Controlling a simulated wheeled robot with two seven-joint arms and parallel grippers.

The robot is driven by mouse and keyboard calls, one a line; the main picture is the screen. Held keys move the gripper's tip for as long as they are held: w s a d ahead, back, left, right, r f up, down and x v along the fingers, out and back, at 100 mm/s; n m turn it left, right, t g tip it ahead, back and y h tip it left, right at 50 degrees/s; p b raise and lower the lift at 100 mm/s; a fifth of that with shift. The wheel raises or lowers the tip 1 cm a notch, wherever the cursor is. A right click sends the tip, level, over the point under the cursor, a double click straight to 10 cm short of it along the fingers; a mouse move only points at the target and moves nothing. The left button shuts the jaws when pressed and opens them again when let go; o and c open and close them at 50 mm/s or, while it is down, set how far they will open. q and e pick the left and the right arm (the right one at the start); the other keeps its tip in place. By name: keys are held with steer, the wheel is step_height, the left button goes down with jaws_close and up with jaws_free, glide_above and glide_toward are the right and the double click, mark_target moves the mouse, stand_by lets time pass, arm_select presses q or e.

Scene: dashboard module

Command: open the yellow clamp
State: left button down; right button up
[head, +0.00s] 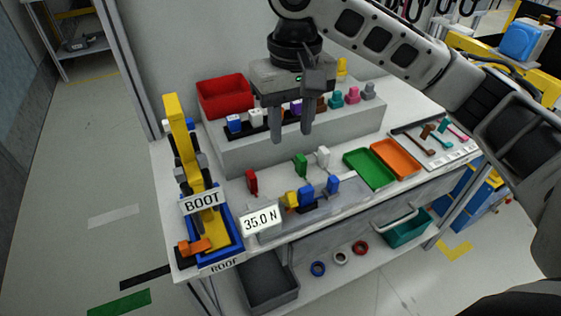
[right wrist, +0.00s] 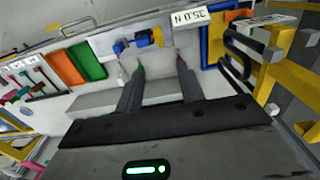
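My right gripper (head: 292,135) hangs fingers down over the grey step at the back of the bench, open with nothing between its fingers. Its spread fingers also show in the right wrist view (right wrist: 158,75). A tall yellow fixture (head: 175,112) with a BOOT label stands at the bench's left end in a blue frame (head: 236,243), with an orange part (head: 194,246) at its front. A small yellow block (head: 291,199) sits beside blue blocks at the bench front. I cannot tell which yellow piece is the clamp. My left gripper is not in view.
Red (head: 251,182), green (head: 300,165) and white (head: 322,156) pieces stand upright on the bench. A red bin (head: 223,97) and several coloured pieces occupy the step. Green (head: 369,168) and orange (head: 393,158) trays lie right.

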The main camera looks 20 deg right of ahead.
mark_target(291, 192)
steer(key=f, duration=0.5)
steer(key=f+b, duration=0.1)
steer(key=f, duration=0.9)
steer(key=shift+s+d+f+b, duration=0.1)
steer(key=shift+s+f+b, duration=0.15)
steer(key=shift+b, duration=0.1)
steer(key=shift+r, duration=0.15)
jaws_close()
